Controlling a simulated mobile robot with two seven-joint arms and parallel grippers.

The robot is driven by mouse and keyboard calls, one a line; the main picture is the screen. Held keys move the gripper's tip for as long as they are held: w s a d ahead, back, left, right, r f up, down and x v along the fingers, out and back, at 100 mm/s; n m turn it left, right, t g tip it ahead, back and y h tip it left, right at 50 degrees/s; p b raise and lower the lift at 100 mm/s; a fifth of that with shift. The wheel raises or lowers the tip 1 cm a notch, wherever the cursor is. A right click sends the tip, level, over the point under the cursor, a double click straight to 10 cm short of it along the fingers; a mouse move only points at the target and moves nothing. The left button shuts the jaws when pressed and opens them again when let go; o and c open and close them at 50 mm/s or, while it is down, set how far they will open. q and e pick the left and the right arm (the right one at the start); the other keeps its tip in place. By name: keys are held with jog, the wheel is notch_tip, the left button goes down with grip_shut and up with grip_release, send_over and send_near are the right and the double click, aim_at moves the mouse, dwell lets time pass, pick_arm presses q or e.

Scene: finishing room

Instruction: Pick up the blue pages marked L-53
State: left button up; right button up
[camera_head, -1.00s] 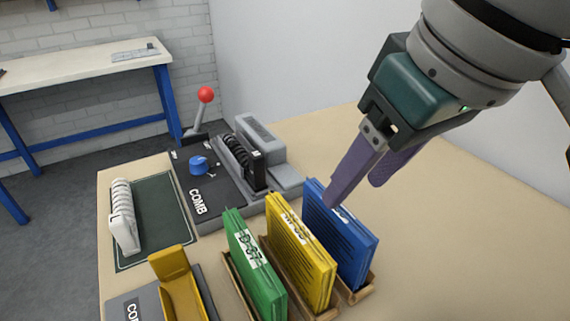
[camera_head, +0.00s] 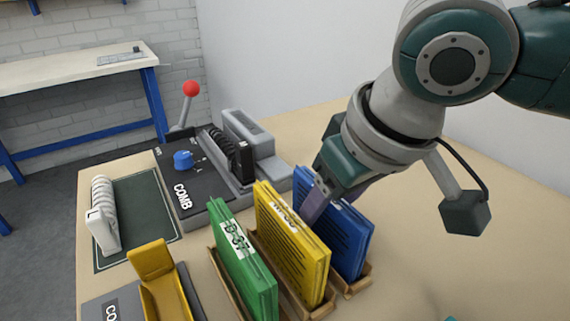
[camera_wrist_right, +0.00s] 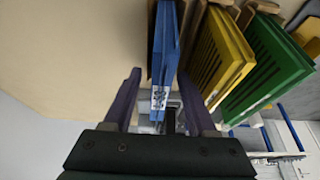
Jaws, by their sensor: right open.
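The blue pages (camera_head: 343,236) stand upright in a wooden holder at the right end of a row of three. Their label is hidden behind the gripper in the head view. In the right wrist view the blue pages (camera_wrist_right: 166,50) stand between my two fingers, with a white label on the near edge too small to read. My right gripper (camera_wrist_right: 158,100) is open, its purple fingers on either side of the pages, with a gap visible at the left finger. In the head view the right gripper (camera_head: 318,203) is at the top of the blue pages. My left gripper is not in view.
Yellow pages (camera_head: 291,245) stand close beside the blue ones, then green pages (camera_head: 243,262). Behind is a comb machine (camera_head: 185,190) with a red-knobbed lever (camera_head: 191,89). A white comb (camera_head: 102,215) lies on a dark mat (camera_head: 150,218).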

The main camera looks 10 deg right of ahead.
jog(key=shift+f+p, duration=0.25)
jog(key=shift+p, duration=0.05)
dwell(0.5)
grip_shut()
dwell(0.4)
